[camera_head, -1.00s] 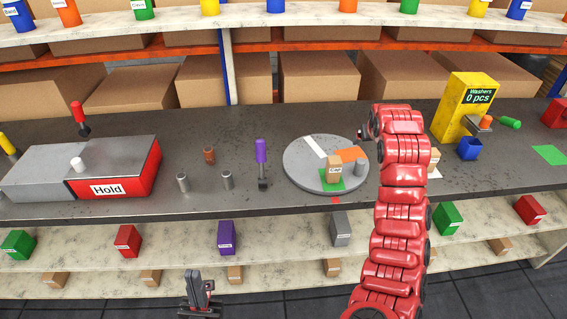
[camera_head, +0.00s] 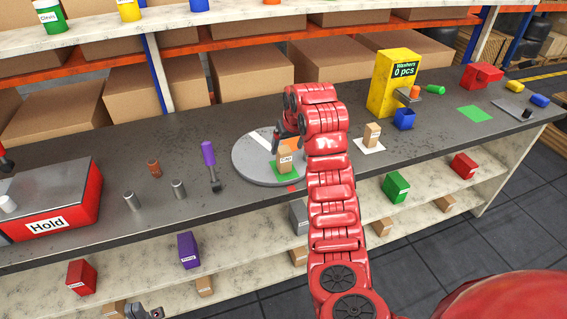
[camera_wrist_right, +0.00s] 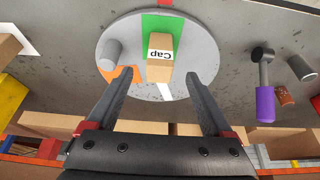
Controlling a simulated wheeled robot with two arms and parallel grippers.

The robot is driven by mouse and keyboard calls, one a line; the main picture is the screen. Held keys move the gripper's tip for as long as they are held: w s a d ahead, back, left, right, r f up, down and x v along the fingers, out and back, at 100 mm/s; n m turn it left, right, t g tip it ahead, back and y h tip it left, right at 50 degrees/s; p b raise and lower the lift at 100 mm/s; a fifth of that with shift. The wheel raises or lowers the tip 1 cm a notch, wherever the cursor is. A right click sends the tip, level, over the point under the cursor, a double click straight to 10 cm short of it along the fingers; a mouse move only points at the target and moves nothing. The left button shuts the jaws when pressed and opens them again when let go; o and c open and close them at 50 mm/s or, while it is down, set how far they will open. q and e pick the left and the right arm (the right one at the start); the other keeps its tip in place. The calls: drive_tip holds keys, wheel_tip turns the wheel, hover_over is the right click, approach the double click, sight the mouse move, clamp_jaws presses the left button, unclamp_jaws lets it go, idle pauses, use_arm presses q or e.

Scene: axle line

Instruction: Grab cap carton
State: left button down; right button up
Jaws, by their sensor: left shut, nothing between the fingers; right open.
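The cap carton (camera_head: 284,161) is a small tan box with a white label, upright on the green patch of the round grey turntable (camera_head: 244,168). In the right wrist view the carton (camera_wrist_right: 160,58) shows its "Cap" label and lies ahead, roughly centred between the finger lines. My right gripper (camera_head: 284,138) is over the turntable, just behind the carton in the picture; in its wrist view the fingers (camera_wrist_right: 159,77) are spread and empty, apart from the carton. My left gripper (camera_head: 140,312) is shut and empty at the bottom edge, partly cut off.
A grey cylinder (camera_wrist_right: 109,55) stands on the turntable beside the carton. A purple-handled tool (camera_head: 209,157) is left of it. Another carton (camera_head: 372,134) stands on a white square to the right, near the yellow washer dispenser (camera_head: 393,80) and a blue bin (camera_head: 404,119).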

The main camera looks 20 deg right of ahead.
sight(285, 152)
drive_tip(key=p+x, duration=0.2)
drive_tip(key=x, duration=0.2)
drive_tip(key=shift+w, duration=0.15)
drive_tip(key=shift+w+f, duration=0.15)
drive_tip(key=shift+f, duration=0.25)
drive_tip(key=shift+w+f+p, duration=0.35)
drive_tip(key=shift+f+p, duration=0.1)
drive_tip(key=shift+p, duration=0.15)
drive_tip(key=p+x, duration=0.1)
drive_tip(key=x, duration=0.2)
drive_tip(key=shift+w, duration=0.1)
drive_tip(key=shift+w+f+p, duration=0.25)
drive_tip(key=shift+f+p, duration=0.05)
drive_tip(key=shift+f, duration=0.25)
clamp_jaws()
